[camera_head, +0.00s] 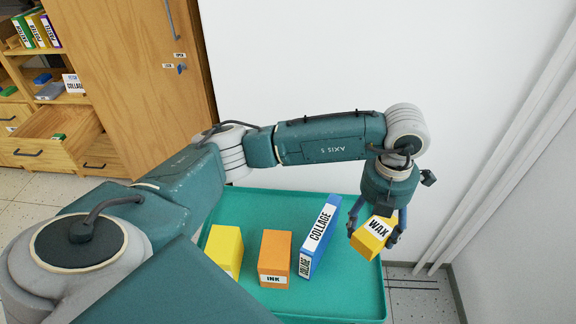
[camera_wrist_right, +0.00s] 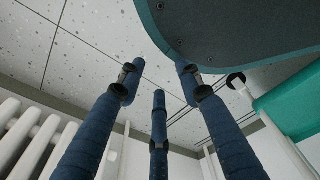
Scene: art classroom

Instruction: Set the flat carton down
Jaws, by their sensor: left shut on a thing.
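My left gripper (camera_head: 374,229) is shut on a yellow carton labelled WAX (camera_head: 372,236). It holds the carton tilted at the right side of the teal tray top (camera_head: 335,301); whether the carton touches the tray cannot be told. A tall, narrow blue carton labelled COLLAGE (camera_head: 320,235) stands just left of it on the tray. My right gripper (camera_wrist_right: 158,85) shows only in the right wrist view, its fingers spread with nothing between them.
An orange INK carton (camera_head: 274,258) and a yellow carton (camera_head: 226,249) stand farther left on the tray. Its front strip is bare. A white wall (camera_head: 300,60) rises behind. A wooden cabinet (camera_head: 120,70) with an open drawer (camera_head: 62,125) is at left.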

